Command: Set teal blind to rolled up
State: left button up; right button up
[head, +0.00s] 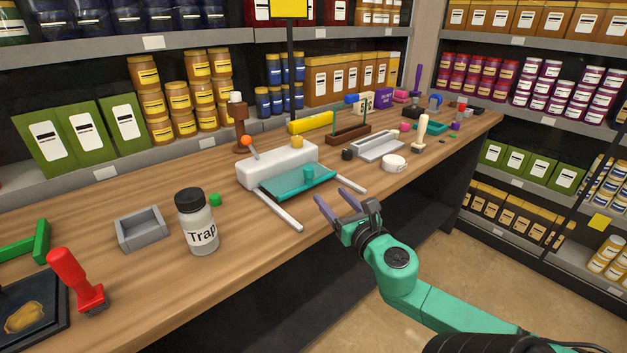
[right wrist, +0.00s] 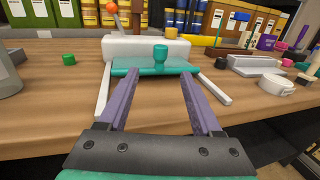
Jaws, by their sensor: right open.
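The teal blind (head: 290,184) is a flat teal panel in front of a white housing (head: 275,163), between two white rails. A small teal knob (head: 309,173) stands up on the panel. In the right wrist view the blind (right wrist: 140,69) and its knob (right wrist: 160,54) lie straight ahead, beyond my fingertips. My right gripper (head: 333,201) is open and empty, at the table's front edge, just right of the blind and apart from it. Its two purple fingers also show in the right wrist view (right wrist: 155,82). My left gripper is not in view.
A jar labelled Trap (head: 197,222) and a grey open box (head: 143,228) stand left of the blind. An orange-tipped lever (head: 247,141) rises from the housing. A grey tray (head: 376,147) and white round container (head: 395,163) lie to the right. Wood between is clear.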

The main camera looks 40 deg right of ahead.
aim_at(311, 174)
jog(key=b+x, duration=0.1)
jog(key=x, duration=1.3)
jog(key=shift+d+b, duration=0.1)
jog(key=shift+b, duration=0.25)
jog(key=shift+f, duration=0.1)
grip_shut()
jog(key=shift+s, duration=0.1)
dwell(0.3)
